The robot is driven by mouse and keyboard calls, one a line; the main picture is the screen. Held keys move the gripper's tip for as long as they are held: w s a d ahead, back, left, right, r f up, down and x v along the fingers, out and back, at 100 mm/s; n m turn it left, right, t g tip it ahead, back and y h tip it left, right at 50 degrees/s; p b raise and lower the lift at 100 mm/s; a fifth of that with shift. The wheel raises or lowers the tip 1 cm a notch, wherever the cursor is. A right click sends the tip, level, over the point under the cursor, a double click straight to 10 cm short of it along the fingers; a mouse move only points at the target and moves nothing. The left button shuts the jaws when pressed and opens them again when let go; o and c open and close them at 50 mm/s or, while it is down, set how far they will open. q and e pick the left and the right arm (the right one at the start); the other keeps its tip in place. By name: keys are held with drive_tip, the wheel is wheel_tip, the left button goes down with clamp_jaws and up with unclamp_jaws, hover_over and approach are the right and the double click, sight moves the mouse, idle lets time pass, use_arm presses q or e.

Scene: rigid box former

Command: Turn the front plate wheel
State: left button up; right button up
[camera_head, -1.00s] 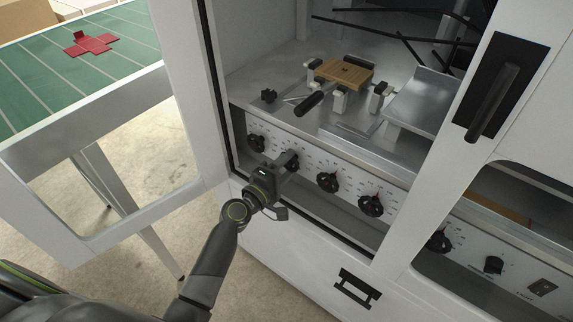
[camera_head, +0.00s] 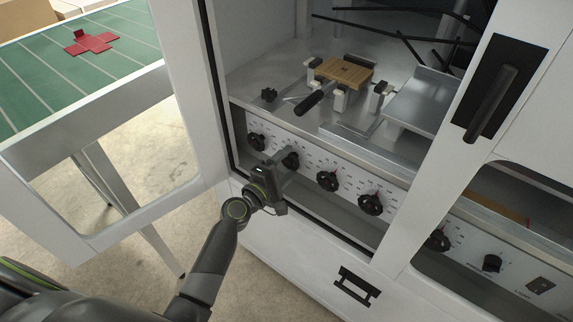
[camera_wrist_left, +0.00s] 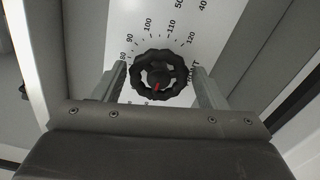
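The black lobed wheel (camera_wrist_left: 160,75) with a red pointer shows in the left wrist view, in front of a white numbered scale. Part of a label ending in "NT" shows beside it. The red pointer is toward the lower side. In the head view this wheel (camera_head: 291,160) is second from the left in the row on the cabinet's dial panel. My left gripper (camera_head: 281,164) is right at it. In the wrist view its two fingers (camera_wrist_left: 161,72) stand apart on either side of the wheel, with gaps visible. My right gripper is not in view.
Other black knobs (camera_head: 328,181) sit along the same panel (camera_head: 310,176). The open cabinet door frame (camera_head: 190,95) stands left of my arm. Above the panel are a wooden block (camera_head: 345,72) and metal fixtures. A green table (camera_head: 60,75) holds a red cross-shaped sheet (camera_head: 90,43).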

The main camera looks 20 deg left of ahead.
use_arm(q)
drive_tip(key=shift+o, duration=0.6)
drive_tip(key=b+v, duration=0.2)
drive_tip(key=v, duration=1.5)
drive_tip(key=shift+s, duration=0.2)
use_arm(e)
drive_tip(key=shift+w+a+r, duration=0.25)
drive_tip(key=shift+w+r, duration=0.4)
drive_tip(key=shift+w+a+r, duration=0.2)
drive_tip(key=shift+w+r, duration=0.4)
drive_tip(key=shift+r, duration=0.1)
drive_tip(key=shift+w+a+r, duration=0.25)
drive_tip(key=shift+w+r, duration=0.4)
